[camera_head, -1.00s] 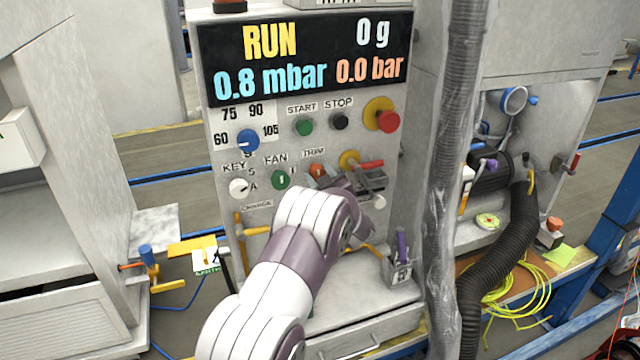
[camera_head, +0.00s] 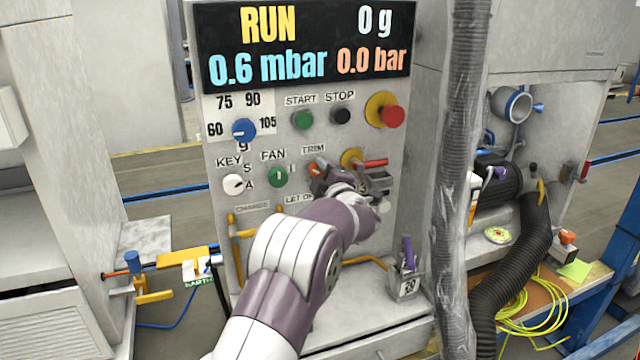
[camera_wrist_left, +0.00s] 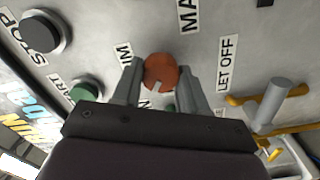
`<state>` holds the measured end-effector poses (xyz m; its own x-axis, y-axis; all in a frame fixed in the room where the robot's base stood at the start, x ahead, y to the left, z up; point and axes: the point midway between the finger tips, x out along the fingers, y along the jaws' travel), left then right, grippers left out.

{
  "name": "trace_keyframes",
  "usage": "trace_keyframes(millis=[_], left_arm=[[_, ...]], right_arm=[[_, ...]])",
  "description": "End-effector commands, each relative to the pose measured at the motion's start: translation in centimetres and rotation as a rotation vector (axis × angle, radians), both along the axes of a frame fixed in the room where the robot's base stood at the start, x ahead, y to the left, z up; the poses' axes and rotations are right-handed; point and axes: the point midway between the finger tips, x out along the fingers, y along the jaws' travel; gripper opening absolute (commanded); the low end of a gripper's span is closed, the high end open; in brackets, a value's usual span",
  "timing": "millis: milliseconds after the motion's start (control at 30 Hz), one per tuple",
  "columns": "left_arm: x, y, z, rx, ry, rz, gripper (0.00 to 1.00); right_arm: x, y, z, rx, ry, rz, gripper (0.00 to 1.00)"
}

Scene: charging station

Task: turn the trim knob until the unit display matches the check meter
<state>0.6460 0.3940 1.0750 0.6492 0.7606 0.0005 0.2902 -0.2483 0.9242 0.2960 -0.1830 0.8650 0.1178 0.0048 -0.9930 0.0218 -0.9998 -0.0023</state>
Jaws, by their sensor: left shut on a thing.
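The orange-red trim knob (camera_head: 313,167) is on the panel under the TRIM label, mostly behind my left gripper (camera_head: 321,174). In the left wrist view the knob (camera_wrist_left: 161,73) sits between the two fingers of my left gripper (camera_wrist_left: 159,68), which is shut on it. A pale mark shows on the knob's lower edge. The unit display (camera_head: 305,42) reads RUN, 0 g, 0.6 mbar and 0.0 bar. I cannot make out a check meter reading. My right gripper is not in view.
Close to the knob are the green fan knob (camera_head: 278,176), the white key switch (camera_head: 233,184) and a red-handled valve (camera_head: 368,163). The blue dial (camera_head: 243,130) and red button (camera_head: 392,116) are higher. A grey hose (camera_head: 458,180) hangs right of the panel.

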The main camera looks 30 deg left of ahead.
Motion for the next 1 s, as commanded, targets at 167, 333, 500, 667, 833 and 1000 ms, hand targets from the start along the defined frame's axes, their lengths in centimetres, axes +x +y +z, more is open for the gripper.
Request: trace_keyframes(millis=[167, 333, 500, 667, 833, 1000], left_arm=[[0.0, -0.01, -0.22, -0.03, -0.033, -0.001, 0.12], [0.0, -0.01, -0.12, -0.043, -0.046, 0.0, 0.12], [-0.01, -0.01, -0.08, -0.045, -0.049, 0.0, 0.12], [-0.01, -0.01, -0.09, -0.044, -0.048, 0.0, 0.12], [0.0, 0.0, -0.08, -0.043, -0.049, -0.001, 0.67], [0.0, 0.0, -0.04, -0.043, -0.049, -0.001, 0.67]], right_arm=[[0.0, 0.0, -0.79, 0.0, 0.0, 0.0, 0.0], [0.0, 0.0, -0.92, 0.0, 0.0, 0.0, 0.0], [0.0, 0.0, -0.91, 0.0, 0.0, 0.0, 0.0], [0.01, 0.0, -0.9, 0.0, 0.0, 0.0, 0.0], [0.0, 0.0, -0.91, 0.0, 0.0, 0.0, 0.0], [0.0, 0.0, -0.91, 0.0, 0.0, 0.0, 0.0]])
